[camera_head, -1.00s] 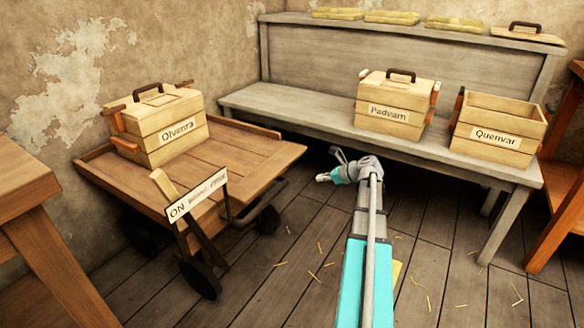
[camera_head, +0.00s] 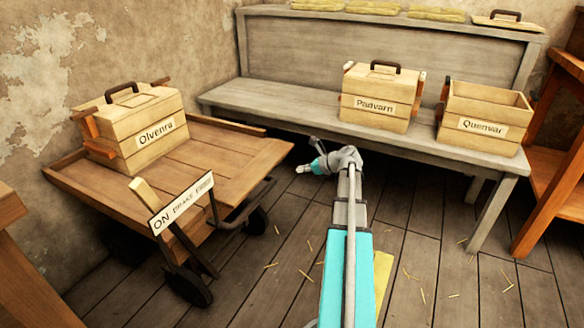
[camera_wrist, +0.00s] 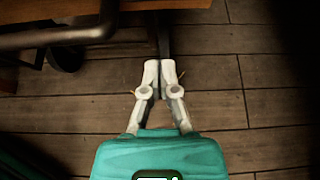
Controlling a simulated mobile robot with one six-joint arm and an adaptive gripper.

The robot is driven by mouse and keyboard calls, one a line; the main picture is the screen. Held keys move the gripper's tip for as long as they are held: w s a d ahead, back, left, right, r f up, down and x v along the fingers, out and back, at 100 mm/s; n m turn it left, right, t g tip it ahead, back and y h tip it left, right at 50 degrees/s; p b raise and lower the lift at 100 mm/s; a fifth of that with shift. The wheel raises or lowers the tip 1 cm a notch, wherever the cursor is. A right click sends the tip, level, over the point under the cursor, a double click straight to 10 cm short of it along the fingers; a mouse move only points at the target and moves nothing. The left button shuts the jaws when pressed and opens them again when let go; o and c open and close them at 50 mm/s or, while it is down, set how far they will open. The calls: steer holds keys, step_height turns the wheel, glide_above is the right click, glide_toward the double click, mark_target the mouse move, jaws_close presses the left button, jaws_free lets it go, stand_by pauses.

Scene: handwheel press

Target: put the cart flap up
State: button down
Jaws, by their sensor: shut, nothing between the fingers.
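The wooden cart (camera_head: 205,158) stands at the left in the head view, with a flat plank bed. A wood panel (camera_head: 222,212) shows below the bed's near right edge, beside a dark curved bar (camera_head: 254,204); I cannot tell whether this panel is the flap. My gripper (camera_head: 300,169) is just right of the cart's right corner, pointing left and apart from it. In the wrist view my gripper (camera_wrist: 160,76) is shut and empty above the floor. The cart's wood edge (camera_wrist: 185,4) and the dark bar (camera_wrist: 60,37) cross the top there.
A box marked Olvenra (camera_head: 135,128) sits on the cart. A brake lever with an ON sign (camera_head: 181,204) stands at its near side. A grey bench (camera_head: 275,104) behind carries the Padvarn box (camera_head: 375,98) and Quenvar crate (camera_head: 484,118). Floor (camera_head: 410,250) at the right is open.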

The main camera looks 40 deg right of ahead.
steer(key=b+x, duration=0.5)
steer(key=x, duration=0.5)
steer(key=shift+s+d+r+p, duration=0.1)
steer(key=shift+s+r+p, duration=0.1)
steer(key=shift+r+p, duration=0.85)
steer(key=shift+s+d+r+p, duration=0.1)
steer(key=shift+s+r+p, duration=0.1)
steer(key=shift+r+p, duration=0.9)
steer(key=shift+f, duration=0.1)
steer(key=shift+a, duration=0.15)
steer(key=shift+w+a+g+p, duration=0.2)
steer(key=shift+g+p, duration=0.1)
steer(key=shift+p, duration=0.25)
steer(key=shift+r, duration=0.25)
steer(key=shift+s+d+p, duration=0.3)
steer(key=shift+p, duration=0.2)
